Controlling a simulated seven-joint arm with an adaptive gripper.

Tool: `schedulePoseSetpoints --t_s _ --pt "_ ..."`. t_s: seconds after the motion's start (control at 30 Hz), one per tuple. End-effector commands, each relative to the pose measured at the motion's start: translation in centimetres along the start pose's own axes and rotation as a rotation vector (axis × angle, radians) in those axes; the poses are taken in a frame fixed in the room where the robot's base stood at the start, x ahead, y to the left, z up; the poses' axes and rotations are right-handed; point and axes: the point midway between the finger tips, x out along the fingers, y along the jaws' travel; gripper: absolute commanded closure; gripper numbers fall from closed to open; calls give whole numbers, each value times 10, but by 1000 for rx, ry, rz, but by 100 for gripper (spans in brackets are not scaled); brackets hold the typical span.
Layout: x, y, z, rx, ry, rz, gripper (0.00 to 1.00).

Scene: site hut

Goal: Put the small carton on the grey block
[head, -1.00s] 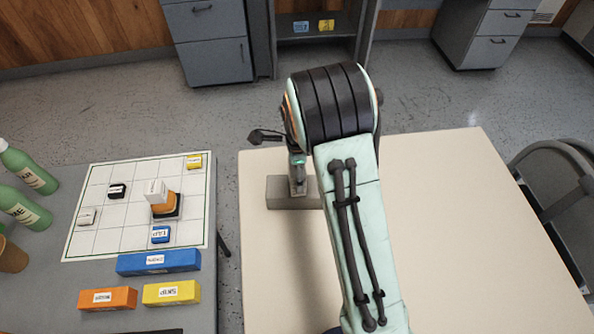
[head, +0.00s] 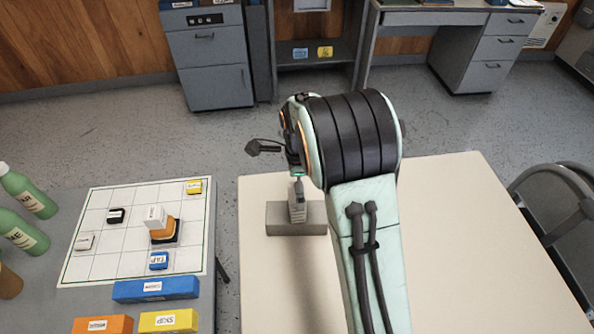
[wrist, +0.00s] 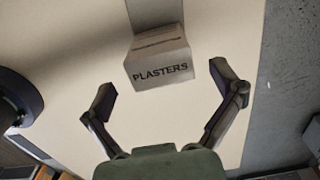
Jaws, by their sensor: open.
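The small carton, pale grey and labelled PLASTERS (wrist: 160,66), is at the top middle of the wrist view. The grey block (wrist: 150,12) shows just behind it and is partly hidden by it. The carton appears to rest on the block, though its underside is hidden. In the head view the grey block (head: 278,219) lies on the cream table. The carton is hard to make out there, among the fingers over the block's middle. My gripper (wrist: 161,80) is open, its fingers spread to either side of the carton's near end, with visible gaps.
The cream table (head: 450,230) is clear to the right of my arm. On the left, a grey table holds a gridded white board (head: 100,262) with small blocks, coloured bars (head: 155,289) and green bottles (head: 20,230). A chair (head: 560,200) stands at the right.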

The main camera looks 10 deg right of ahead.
Motion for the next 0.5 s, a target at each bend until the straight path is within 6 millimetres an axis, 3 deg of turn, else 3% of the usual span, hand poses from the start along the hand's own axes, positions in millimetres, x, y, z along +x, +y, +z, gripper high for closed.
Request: schedulePoseSetpoints --t_s 0.2,0.5 --pt "-49 0 0 0 -1 -5 7" --pt "-76 1 0 -4 -1 -1 7"
